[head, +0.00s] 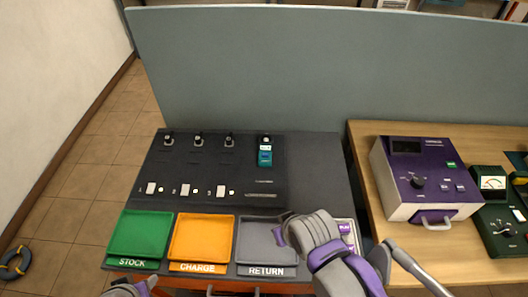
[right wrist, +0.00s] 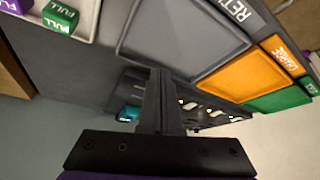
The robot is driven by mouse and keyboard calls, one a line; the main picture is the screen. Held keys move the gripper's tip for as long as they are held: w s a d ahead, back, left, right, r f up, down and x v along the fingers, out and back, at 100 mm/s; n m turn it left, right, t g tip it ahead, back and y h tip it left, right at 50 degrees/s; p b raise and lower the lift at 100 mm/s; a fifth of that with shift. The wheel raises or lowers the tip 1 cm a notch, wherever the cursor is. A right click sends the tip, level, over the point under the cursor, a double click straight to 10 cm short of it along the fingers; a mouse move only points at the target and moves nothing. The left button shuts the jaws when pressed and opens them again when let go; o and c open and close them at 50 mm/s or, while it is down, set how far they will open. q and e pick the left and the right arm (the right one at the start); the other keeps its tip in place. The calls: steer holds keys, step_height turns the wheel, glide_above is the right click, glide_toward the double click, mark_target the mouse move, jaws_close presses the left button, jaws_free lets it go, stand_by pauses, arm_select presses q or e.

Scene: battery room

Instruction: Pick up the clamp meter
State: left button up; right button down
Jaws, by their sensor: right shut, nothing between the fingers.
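No object is clearly identifiable as the clamp meter. A small teal device with a light top (head: 265,154) stands at the back right of the dark panel and may be it. A teal shape, likely the same device, shows partly in the right wrist view (right wrist: 128,113), left of the fingers. My right gripper (head: 281,231) is over the right edge of the grey RETURN tray, well in front of the teal device. Its fingers (right wrist: 160,98) are shut and empty. Only a piece of my left gripper (head: 140,288) shows at the bottom edge; its fingers cannot be made out.
Green STOCK (head: 140,235), orange CHARGE (head: 203,238) and grey RETURN (head: 262,246) trays line the front. The dark panel (head: 215,170) carries several small posts. A purple-white instrument (head: 425,175) and dial meters (head: 490,183) stand on the wooden table. A blue-grey partition (head: 320,75) closes the back.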

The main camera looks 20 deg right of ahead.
mark_target(266, 152)
steer(key=c, duration=1.5)
jaws_free()
steer(key=shift+c, duration=0.2)
